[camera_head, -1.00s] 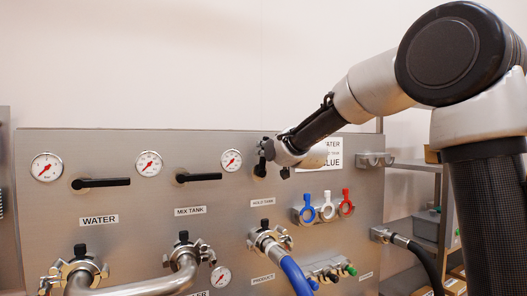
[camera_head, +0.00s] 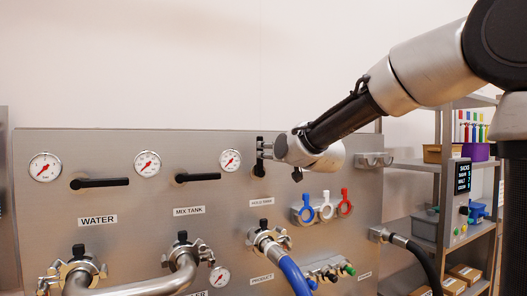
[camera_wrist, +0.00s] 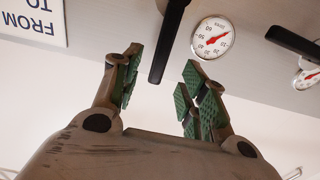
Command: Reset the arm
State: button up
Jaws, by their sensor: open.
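My gripper (camera_head: 267,149) is open in front of the upper right part of the steel panel, at the HOLD TANK valve. That valve's black handle (camera_head: 259,155) stands upright, unlike the level handles of WATER (camera_head: 100,183) and MIX TANK (camera_head: 198,177). In the wrist view the spread green-padded fingers (camera_wrist: 160,62) have the black handle (camera_wrist: 170,40) showing between them. The fingers look clear of it; how far it lies beyond the tips I cannot tell. My arm reaches in from the right.
The steel panel (camera_head: 130,150) carries gauges, pipe couplings, a blue hose (camera_head: 292,272) and hooks with blue, white and red clamps (camera_head: 326,207). A shelf rack (camera_head: 440,180) with bins and boxes stands at right.

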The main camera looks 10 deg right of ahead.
jog(key=s+d+f+g+h, duration=0.1)
jog(key=s+f+g, duration=0.3)
jog(key=f, duration=0.4)
jog(key=s+d+f+g, duration=0.1)
jog(key=s+f+g, duration=0.2)
jog(key=s+f, duration=0.3)
jog(key=s+d+f+m+g+h, duration=0.1)
jog(key=s+d+f+g, duration=0.1)
jog(key=s+d, duration=0.4)
jog(key=s+d+f+m+g+h, duration=0.1)
jog(key=s+d+f, duration=0.3)
jog(key=s, duration=0.8)
jog(key=s+d+f+m+g+h, duration=0.1)
jog(key=s+d+f+g+h, duration=0.1)
jog(key=s+d, duration=0.6)
jog(key=shift+s+d+f+g, duration=0.35)
jog(key=shift+s+f+g, duration=0.25)
jog(key=shift+s+f, duration=0.2)
